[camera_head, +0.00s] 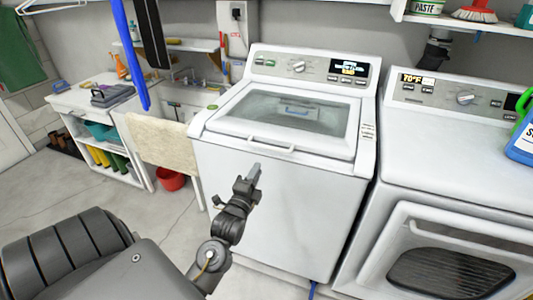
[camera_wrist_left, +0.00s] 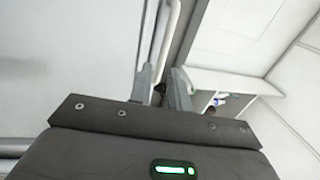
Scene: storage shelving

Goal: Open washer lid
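The white top-loading washer (camera_head: 280,215) stands in the middle of the head view. Its lid (camera_head: 292,110), with a glass window, lies shut. The lid handle (camera_head: 270,145) is a pale bar at the lid's front edge. My left gripper (camera_head: 254,172) is in front of the washer, just below the handle in the picture. In the left wrist view its two fingers (camera_wrist_left: 164,88) stand apart. A white bar (camera_wrist_left: 164,45), apparently the handle, shows beyond the fingertips. I cannot tell whether they touch it. My right gripper is not in view.
A white dryer (camera_head: 450,160) with a front door stands close at the right. Shelving (camera_head: 105,160) stands further left. The space above the lid looks clear.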

